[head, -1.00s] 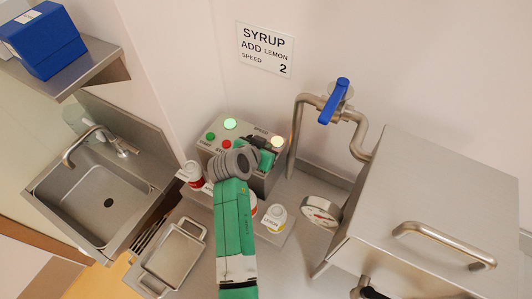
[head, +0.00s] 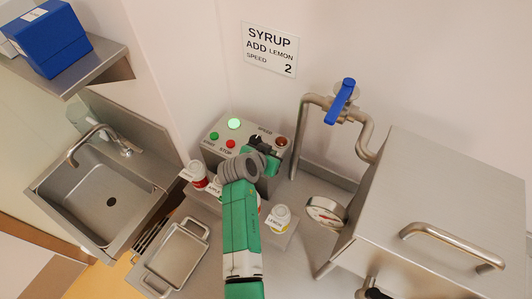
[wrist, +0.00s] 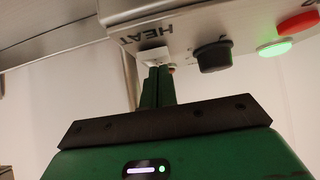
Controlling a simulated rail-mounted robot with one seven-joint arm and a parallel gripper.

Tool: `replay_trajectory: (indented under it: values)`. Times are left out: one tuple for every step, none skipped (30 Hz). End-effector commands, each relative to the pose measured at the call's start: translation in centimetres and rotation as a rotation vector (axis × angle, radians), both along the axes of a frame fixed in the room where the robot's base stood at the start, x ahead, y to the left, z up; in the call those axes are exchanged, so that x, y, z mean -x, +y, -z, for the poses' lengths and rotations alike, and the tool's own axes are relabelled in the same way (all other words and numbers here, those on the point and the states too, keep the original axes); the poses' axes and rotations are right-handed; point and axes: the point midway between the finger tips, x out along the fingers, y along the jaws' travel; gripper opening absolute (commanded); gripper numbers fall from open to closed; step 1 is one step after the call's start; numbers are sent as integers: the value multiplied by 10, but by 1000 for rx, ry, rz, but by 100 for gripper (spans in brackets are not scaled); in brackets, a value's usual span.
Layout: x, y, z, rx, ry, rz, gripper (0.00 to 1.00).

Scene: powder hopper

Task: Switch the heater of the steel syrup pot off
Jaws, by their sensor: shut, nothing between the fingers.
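The steel control box (head: 212,158) stands against the wall, with a lit green lamp (head: 234,123), green START and red STOP buttons, a black speed knob (head: 254,140) and a dark reddish-brown lamp (head: 281,141). My gripper (head: 272,160) is at its right front. In the wrist view, my gripper's closed fingers (wrist: 158,74) are right at the white heater switch (wrist: 155,56), beside the HEAT lettering. They partly hide it, and I cannot tell whether they touch it. The large steel vessel (head: 440,190) with a bar handle is at right; I cannot tell if it is the syrup pot.
A blue-handled valve (head: 341,100) on a pipe and a dial gauge (head: 325,212) are near the vessel. Small jars, one a lemon jar (head: 279,217), stand before the control box. A sink (head: 105,195) and steel tray (head: 177,262) are at left.

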Motion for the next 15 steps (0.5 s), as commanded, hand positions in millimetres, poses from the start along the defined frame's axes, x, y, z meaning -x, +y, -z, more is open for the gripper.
replay_trajectory:
  values:
    - [0,-1,1,1,0,1,0]
    - [-1,-1,1,0,0,1,0]
    - [-2,-2,1,0,0,1,0]
    - [-3,-2,1,0,0,1,0]
    - [-4,-3,1,-1,0,2,0]
    - [-6,-4,1,0,-1,2,0]
    - [-7,-4,0,0,-1,2,0]
    - [-9,-5,0,0,-1,2,0]
    - [-10,-6,0,0,-1,1,0]
    - [-11,-7,0,0,-1,1,0]
    - [-12,-8,-1,0,0,1,0]
    - [-13,-8,-2,0,0,1,0]
    - [-13,-8,-3,0,0,1,0]
    - [-14,-8,-3,0,0,1,0]
    - [-14,-8,-4,0,0,1,0]
